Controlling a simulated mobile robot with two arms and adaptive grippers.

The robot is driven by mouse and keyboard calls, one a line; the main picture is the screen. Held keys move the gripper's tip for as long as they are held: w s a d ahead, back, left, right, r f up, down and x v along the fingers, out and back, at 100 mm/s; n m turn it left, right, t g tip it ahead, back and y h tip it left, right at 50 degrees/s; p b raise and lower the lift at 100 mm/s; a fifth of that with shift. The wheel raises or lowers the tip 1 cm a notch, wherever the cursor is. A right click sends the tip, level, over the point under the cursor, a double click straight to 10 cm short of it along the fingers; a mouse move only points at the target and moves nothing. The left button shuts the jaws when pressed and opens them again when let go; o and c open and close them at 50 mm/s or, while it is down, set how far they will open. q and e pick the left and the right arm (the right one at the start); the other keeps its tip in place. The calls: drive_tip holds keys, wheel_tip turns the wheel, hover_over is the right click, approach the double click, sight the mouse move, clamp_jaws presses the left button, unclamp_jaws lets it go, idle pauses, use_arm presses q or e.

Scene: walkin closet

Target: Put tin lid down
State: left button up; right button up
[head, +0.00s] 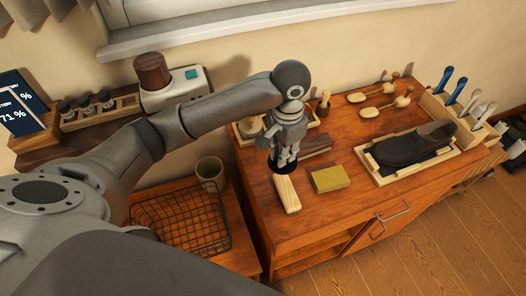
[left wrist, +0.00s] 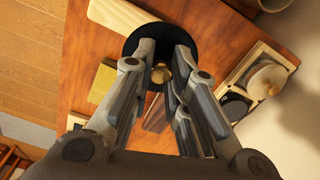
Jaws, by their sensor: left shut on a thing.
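My left gripper (head: 285,160) points down over the left part of the wooden cabinet top (head: 350,205). It is shut on the tin lid (head: 283,169), a black disc whose edge shows under the fingers. In the left wrist view the lid (left wrist: 143,36) is a dark disc with a brass-coloured knob between the fingers (left wrist: 160,70). The lid is close over the wood, beside a pale wooden block (head: 287,193); I cannot tell whether it touches the top. A tray with round tins (left wrist: 267,76) lies to the right in the wrist view. My right gripper is not in view.
A yellowish block (head: 329,178) and a dark brown bar (head: 314,145) lie near the lid. A dark shoe (head: 413,143) sits on a tray to the right, with brushes (head: 378,111) behind. A wire basket (head: 180,222) and a cup (head: 210,171) stand lower left. The cabinet's front right top is clear.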

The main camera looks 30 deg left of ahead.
use_arm(q)
drive_tip(key=w+a+f, duration=0.1)
drive_tip(key=a+f, duration=0.1)
drive_tip(key=w+a+f+p, duration=0.1)
drive_tip(key=w+a+f, duration=0.1)
drive_tip(key=a+f, duration=0.1)
drive_tip(key=w+a+f+p, duration=0.1)
drive_tip(key=a+f, duration=0.1)
drive_tip(key=a, duration=0.1)
drive_tip(key=shift+w+f, duration=0.15)
drive_tip(key=shift+w, duration=0.15)
drive_tip(key=shift+a+f, duration=0.25)
wheel_tip(320, 180, down, 3)
drive_tip(key=shift+w+p, duration=0.1)
drive_tip(key=shift+p, duration=0.2)
drive_tip(key=shift+f, duration=0.15)
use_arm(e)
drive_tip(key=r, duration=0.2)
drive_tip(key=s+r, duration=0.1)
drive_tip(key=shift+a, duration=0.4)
use_arm(q)
drive_tip(key=o, duration=0.8)
drive_tip(key=shift+f, duration=0.1)
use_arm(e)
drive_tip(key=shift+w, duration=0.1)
